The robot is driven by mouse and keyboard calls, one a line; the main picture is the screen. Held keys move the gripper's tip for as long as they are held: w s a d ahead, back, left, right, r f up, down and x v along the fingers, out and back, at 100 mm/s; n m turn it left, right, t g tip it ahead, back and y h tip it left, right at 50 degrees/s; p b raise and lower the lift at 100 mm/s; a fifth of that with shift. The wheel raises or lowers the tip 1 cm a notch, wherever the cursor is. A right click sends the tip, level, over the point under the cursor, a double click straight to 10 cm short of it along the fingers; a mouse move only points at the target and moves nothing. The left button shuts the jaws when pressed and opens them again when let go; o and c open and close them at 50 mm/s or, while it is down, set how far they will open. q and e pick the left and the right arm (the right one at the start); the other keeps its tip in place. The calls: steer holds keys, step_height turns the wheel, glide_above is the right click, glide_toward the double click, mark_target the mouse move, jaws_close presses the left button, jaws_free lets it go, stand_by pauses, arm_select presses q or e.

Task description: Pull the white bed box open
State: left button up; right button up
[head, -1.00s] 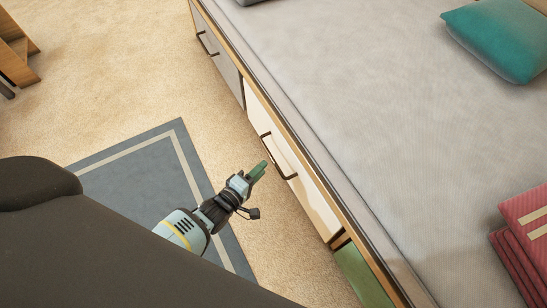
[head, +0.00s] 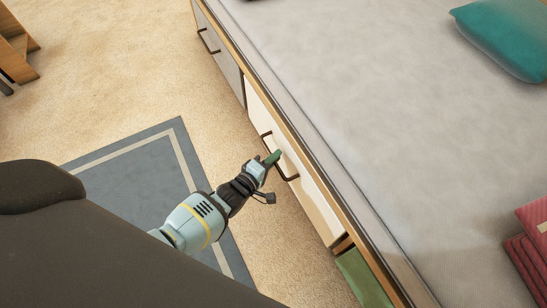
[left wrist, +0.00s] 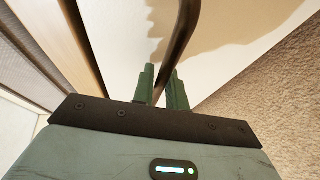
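The white bed box (head: 315,196) is a drawer front in the side of the bed and looks flush with the frame in the head view. Its dark bar handle (head: 292,178) stands out from the front; it also shows in the left wrist view (left wrist: 184,36), running down between the fingers. My left gripper (head: 273,158) is at the handle. In the left wrist view its two green fingers (left wrist: 161,88) lie close on either side of the bar and appear shut on it. The drawer's pale front (left wrist: 125,35) fills the wrist view's upper part. My right gripper is not in view.
A grey drawer (head: 217,50) with a handle is farther along the bed, and a green drawer front (head: 362,278) is nearer. The grey mattress (head: 390,110) lies above. Bare carpet (head: 165,75) and a blue-grey rug (head: 137,170) lie beside the bed.

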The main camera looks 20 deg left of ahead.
arm_select(q)
steer(key=shift+c, duration=1.1)
jaws_close()
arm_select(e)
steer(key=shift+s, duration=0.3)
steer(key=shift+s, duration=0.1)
